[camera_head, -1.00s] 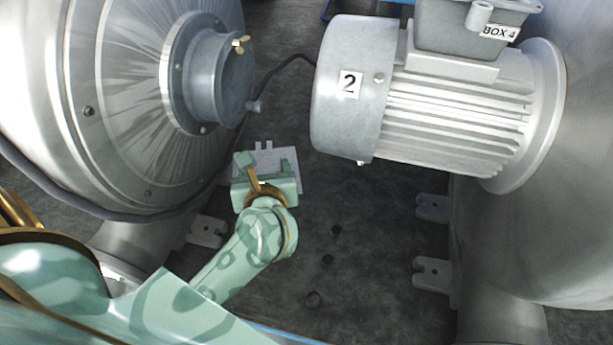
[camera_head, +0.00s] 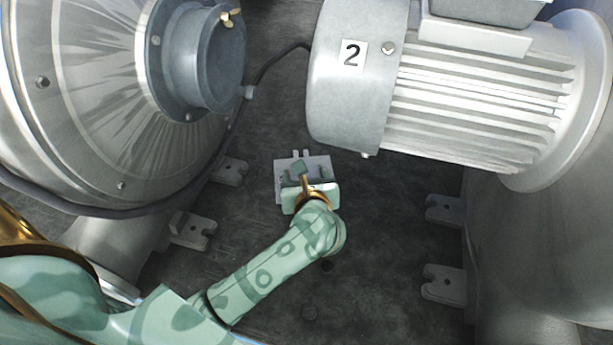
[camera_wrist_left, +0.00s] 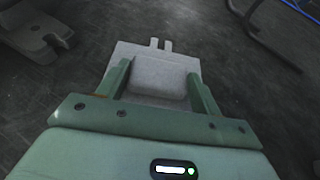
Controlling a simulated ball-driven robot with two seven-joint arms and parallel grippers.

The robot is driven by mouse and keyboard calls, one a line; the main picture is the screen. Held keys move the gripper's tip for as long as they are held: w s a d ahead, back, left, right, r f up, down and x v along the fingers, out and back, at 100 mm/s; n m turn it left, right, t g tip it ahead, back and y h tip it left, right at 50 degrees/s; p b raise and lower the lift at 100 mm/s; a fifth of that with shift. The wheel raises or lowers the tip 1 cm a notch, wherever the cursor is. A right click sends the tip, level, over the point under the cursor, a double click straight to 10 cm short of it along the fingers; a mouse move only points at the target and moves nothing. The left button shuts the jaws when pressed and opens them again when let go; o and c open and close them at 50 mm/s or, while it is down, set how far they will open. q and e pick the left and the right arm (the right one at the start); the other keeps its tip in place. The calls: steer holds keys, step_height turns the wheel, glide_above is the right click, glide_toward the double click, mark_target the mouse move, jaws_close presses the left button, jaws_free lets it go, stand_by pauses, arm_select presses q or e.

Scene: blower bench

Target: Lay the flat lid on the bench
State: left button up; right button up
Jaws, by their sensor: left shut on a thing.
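The flat lid is a light grey plate with two small prongs at its far edge. It shows in the head view (camera_head: 318,163) and in the left wrist view (camera_wrist_left: 152,60). My left gripper (camera_head: 305,172) is shut on it, with a finger at either side, as the left wrist view (camera_wrist_left: 160,82) shows. The lid is held over the dark bench surface (camera_head: 390,220). I cannot tell how high it is or whether it touches.
A motor marked 2 (camera_head: 350,100) lies at the upper right, and a large blower housing (camera_head: 80,110) stands at the left. Slotted feet (camera_head: 193,229) and (camera_head: 445,285) flank the floor. A black cable (camera_head: 265,72) runs behind. The dark middle surface is mostly clear.

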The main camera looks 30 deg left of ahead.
arm_select(q)
steer(key=shift+r, duration=0.1)
steer(key=o, duration=1.1)
steer(key=shift+c, duration=0.2)
arm_select(e)
steer(key=shift+s+a, duration=0.1)
arm_select(q)
steer(key=shift+s+d+r, duration=0.1)
steer(key=shift+s+r, duration=0.05)
steer(key=p+v, duration=0.5)
steer(key=v, duration=0.6)
steer(key=shift+s+d, duration=0.25)
steer(key=shift+s, duration=0.05)
arm_select(e)
steer(key=shift+t, duration=0.3)
steer(key=r, duration=0.1)
steer(key=w+r, duration=0.1)
steer(key=r, duration=0.1)
steer(key=w+r, duration=0.1)
steer(key=r, duration=0.1)
